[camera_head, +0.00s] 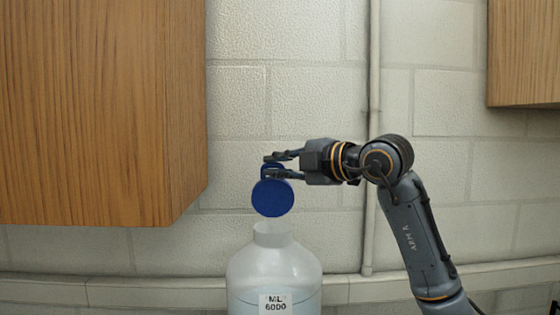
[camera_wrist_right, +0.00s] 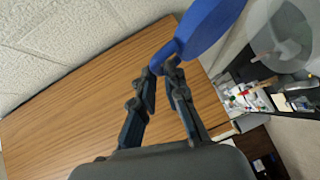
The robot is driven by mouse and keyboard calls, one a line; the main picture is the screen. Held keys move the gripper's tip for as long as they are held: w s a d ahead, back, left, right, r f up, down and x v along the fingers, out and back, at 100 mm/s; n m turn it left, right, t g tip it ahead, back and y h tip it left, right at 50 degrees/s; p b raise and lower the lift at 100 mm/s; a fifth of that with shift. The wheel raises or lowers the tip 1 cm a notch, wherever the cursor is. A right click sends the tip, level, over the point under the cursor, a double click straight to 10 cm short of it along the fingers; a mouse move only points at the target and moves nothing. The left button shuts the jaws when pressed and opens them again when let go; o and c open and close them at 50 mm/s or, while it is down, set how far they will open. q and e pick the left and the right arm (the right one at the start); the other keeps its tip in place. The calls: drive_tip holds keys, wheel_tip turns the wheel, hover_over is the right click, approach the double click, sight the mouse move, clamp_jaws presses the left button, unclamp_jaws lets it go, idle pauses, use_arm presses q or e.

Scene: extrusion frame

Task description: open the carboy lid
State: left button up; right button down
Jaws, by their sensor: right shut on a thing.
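The carboy (camera_head: 272,275) is a translucent white bottle with a label reading "ML 6000". It stands upright at the bottom middle of the head view, and its neck is uncovered. The blue lid (camera_head: 272,198) is above the neck, apart from it, and tilted so its round face shows. My right gripper (camera_head: 270,167) is shut on the lid's upper edge tab. In the right wrist view the lid (camera_wrist_right: 212,25) shows at the top, with the fingertips (camera_wrist_right: 165,68) at its narrow tab. The carboy (camera_wrist_right: 285,35) shows partly at the upper right. My left gripper is not in view.
A wooden cabinet (camera_head: 95,110) hangs at the left, and another (camera_head: 523,50) at the upper right. A vertical pipe (camera_head: 373,80) runs down the pale block wall (camera_head: 290,105). Small items (camera_wrist_right: 245,100) lie at the right of the wrist view, too small to identify.

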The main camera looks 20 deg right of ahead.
drive_tip(key=shift+w+a+f+g, duration=0.25)
drive_tip(key=shift+f+g, duration=0.15)
drive_tip(key=shift+f, duration=0.15)
drive_tip(key=c, duration=1.4)
unclamp_jaws()
drive_tip(key=shift+w, duration=0.1)
drive_tip(key=v, duration=1.1)
drive_tip(key=shift+d+r, duration=0.1)
